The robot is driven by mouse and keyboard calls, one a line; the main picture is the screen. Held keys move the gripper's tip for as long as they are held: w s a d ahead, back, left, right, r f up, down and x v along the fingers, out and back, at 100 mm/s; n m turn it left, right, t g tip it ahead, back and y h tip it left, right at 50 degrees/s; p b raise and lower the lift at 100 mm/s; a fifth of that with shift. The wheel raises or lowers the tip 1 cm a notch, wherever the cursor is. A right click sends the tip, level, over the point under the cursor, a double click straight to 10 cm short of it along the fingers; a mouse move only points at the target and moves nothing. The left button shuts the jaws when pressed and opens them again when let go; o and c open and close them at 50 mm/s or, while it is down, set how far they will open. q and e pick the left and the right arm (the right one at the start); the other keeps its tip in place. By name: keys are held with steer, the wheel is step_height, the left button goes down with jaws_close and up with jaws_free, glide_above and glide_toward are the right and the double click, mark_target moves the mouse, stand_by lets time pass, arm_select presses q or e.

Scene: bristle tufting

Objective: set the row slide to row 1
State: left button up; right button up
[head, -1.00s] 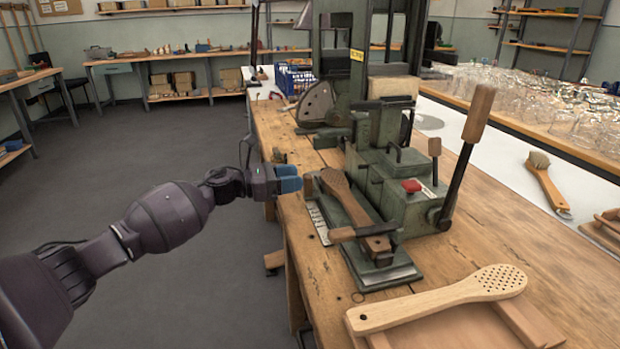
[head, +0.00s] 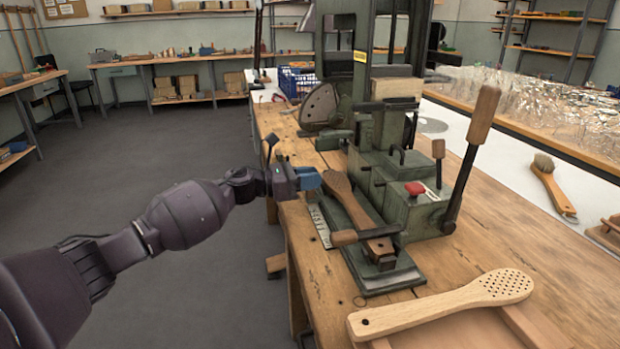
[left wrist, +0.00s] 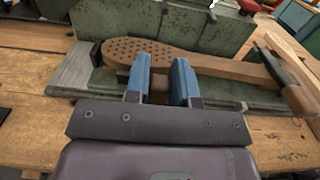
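The tufting machine (head: 400,190) is green metal and stands on the wooden bench. At its front left is a long green slide plate (head: 385,279), with a pale numbered scale (head: 320,226) along its left side. A dark wooden brush blank (head: 352,205) with a drilled head lies on the slide under a wooden-ended clamp bar; the blank also shows in the left wrist view (left wrist: 203,62). My left gripper (head: 312,179) is at the slide's left edge, beside the blank's head. In the left wrist view its blue fingers (left wrist: 164,80) are apart, with something brown partly visible between them. My right gripper is out of view.
A lever with a wooden handle (head: 481,115) rises right of the machine, near a red button (head: 414,188). A pale drilled brush blank (head: 450,303) lies on a wooden tray in front. A brush (head: 552,183) lies at right. Floor left of the bench is clear.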

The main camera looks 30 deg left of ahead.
arm_select(q)
jaws_close()
steer(key=shift+w+a+f, duration=0.2)
steer(key=shift+w+a+f+b, duration=0.15)
steer(key=shift+w+a+b, duration=0.4)
steer(key=shift+a+b, duration=0.1)
steer(key=shift+w+a+f+b, duration=0.15)
steer(key=shift+w+a+b, duration=0.4)
steer(key=shift+a, duration=0.05)
steer(key=shift+w+a+r, duration=0.25)
steer(key=shift+a, duration=0.05)
steer(key=shift+r, duration=0.2)
steer(key=o, duration=0.8)
jaws_free()
steer(key=shift+c, duration=0.2)
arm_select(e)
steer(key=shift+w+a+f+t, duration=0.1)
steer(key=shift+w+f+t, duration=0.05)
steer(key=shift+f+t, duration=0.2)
